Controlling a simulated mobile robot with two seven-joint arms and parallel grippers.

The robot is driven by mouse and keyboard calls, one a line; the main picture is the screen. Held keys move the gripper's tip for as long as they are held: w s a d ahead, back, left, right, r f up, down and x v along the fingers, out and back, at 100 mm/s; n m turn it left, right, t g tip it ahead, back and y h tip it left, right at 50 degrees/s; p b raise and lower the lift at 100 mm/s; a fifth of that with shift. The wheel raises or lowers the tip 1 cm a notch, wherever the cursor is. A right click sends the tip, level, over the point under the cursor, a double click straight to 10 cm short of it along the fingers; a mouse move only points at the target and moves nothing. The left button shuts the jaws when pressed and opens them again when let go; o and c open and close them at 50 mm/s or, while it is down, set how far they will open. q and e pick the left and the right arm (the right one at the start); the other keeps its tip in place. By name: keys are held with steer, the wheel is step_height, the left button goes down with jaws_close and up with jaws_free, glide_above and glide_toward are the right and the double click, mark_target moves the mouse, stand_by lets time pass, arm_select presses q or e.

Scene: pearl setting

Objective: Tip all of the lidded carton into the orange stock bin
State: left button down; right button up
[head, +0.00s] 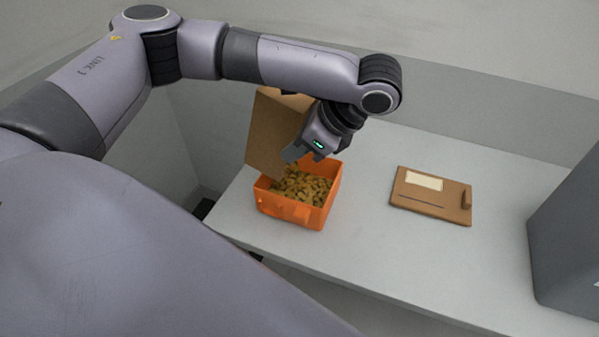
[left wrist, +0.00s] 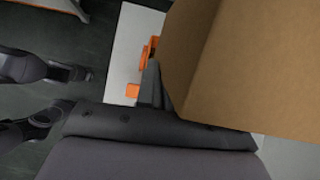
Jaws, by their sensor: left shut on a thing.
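The brown cardboard carton (head: 268,130) is tilted steeply above the left rear of the orange stock bin (head: 320,214). My left gripper (head: 291,156) is shut on the carton's edge and holds it there. The carton's inside and mouth are hidden. In the left wrist view the carton (left wrist: 250,65) fills the upper right, and bits of the orange bin (left wrist: 133,91) show beside the finger. Small yellow-brown pieces (head: 305,187) lie in the bin, which stands upright on the table. My right gripper is not in the head view.
A flat brown panel (head: 420,199) with a pale label and a small raised bar, perhaps the lid, lies on the grey table (head: 365,235) to the right of the bin. A large grey box (head: 570,235) stands at the far right. Table between bin and panel is clear.

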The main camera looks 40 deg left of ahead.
arm_select(q)
steer(key=shift+w+d+f+y, duration=0.15)
steer(key=shift+d+f+y, duration=0.1)
steer(key=shift+d+y, duration=0.45)
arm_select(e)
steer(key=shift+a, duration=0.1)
arm_select(q)
steer(key=shift+d+f+y, duration=0.2)
steer(key=shift+d+y, duration=0.1)
steer(key=shift+y, duration=0.1)
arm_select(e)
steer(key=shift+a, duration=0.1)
arm_select(q)
steer(key=shift+a+r+h, duration=0.3)
steer(key=shift+a+h, duration=0.4)
steer(key=shift+a, duration=0.15)
